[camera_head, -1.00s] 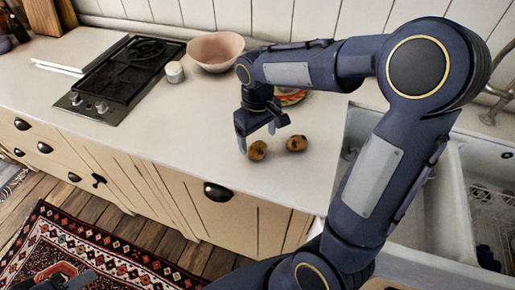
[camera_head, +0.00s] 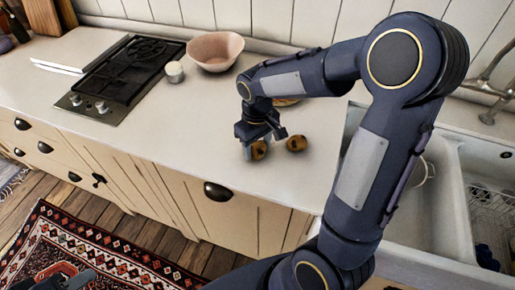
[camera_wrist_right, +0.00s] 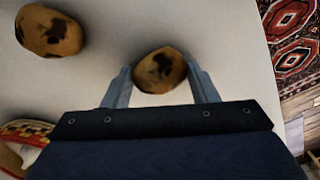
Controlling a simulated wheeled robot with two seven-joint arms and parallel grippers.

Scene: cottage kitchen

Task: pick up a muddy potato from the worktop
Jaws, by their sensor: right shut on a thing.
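Two brown potatoes with dark muddy patches are at the front of the pale worktop (camera_head: 190,130). My right gripper (camera_head: 254,149) points down and is shut on the left potato (camera_head: 259,151) of the head view. In the wrist view this held potato (camera_wrist_right: 159,70) sits between the two grey fingers, one against each side. I cannot tell whether it still touches the worktop. The other potato (camera_head: 296,144) lies just to its right, apart from the gripper; it also shows at the upper left of the wrist view (camera_wrist_right: 48,31).
A pink bowl (camera_head: 216,50), a small white jar (camera_head: 174,71) and a black hob (camera_head: 130,72) stand at the back and left. A patterned plate (camera_wrist_right: 22,129) is close behind the gripper. A white sink (camera_head: 445,210) is to the right. The worktop's left front is clear.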

